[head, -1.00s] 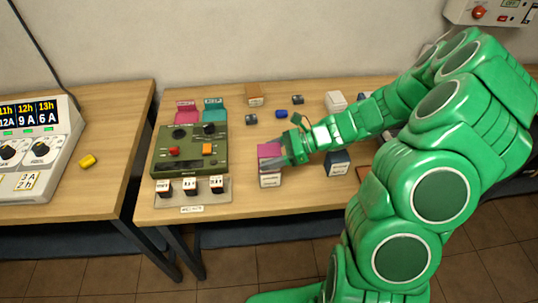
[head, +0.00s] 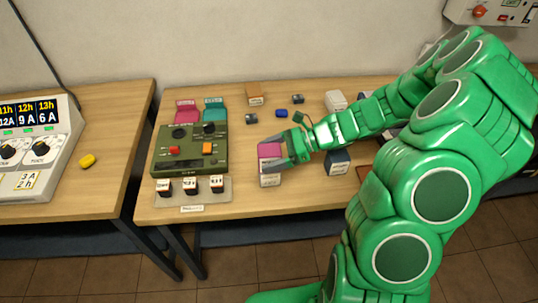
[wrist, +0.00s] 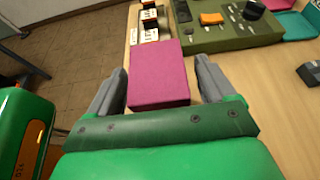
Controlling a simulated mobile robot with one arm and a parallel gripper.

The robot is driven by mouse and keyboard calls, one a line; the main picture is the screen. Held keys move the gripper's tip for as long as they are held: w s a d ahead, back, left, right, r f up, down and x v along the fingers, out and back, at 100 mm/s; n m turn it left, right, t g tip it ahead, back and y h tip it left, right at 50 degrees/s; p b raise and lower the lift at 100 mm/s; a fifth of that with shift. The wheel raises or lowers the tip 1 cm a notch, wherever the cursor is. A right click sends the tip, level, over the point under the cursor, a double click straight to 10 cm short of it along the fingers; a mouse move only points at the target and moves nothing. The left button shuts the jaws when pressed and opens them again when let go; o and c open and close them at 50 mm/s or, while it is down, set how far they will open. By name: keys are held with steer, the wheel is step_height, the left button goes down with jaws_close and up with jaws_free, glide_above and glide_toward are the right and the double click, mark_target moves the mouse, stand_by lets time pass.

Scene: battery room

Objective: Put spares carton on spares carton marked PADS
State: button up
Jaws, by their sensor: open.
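A magenta spares carton (head: 270,151) sits near the front edge of the middle table, on top of a pale carton (head: 270,181) with a white label. The label's print is too small to read, so I cannot tell whether it says PADS. In the wrist view the magenta carton's flat top (wrist: 160,72) lies between my fingers, with a gap on each side near the tips. My gripper (head: 278,150) is open around it, reaching in from the right. The lower carton is hidden in the wrist view.
A green control panel (head: 190,150) with black knobs stands close to the left. Behind are a brown carton (head: 254,99) and a white carton (head: 336,101).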

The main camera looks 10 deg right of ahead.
steer(key=v, duration=1.1)
steer(key=s+a+r+n+g+h, duration=0.25)
steer(key=s+r+n, duration=0.2)
steer(key=s, duration=0.25)
steer(key=s+a+r+n+g+h, duration=0.1)
steer(key=s+a+r+n+h, duration=0.25)
steer(key=s+n, duration=0.2)
steer(key=s+d+r+n+h, duration=0.1)
steer(key=s+n+h, duration=0.1)
steer(key=s, duration=0.3)
steer(key=s+d+r+n+t+h, duration=0.1)
steer(key=s+d+r+n+h, duration=0.1)
steer(key=s, duration=0.3)
steer(key=s+d+r+n+h, duration=0.1)
steer(key=s+n+h, duration=0.2)
steer(key=s, duration=0.3)
steer(key=shift+d+r+n+t, duration=0.3)
steer(key=shift+d+n+t, duration=0.05)
steer(key=shift+n, duration=0.15)
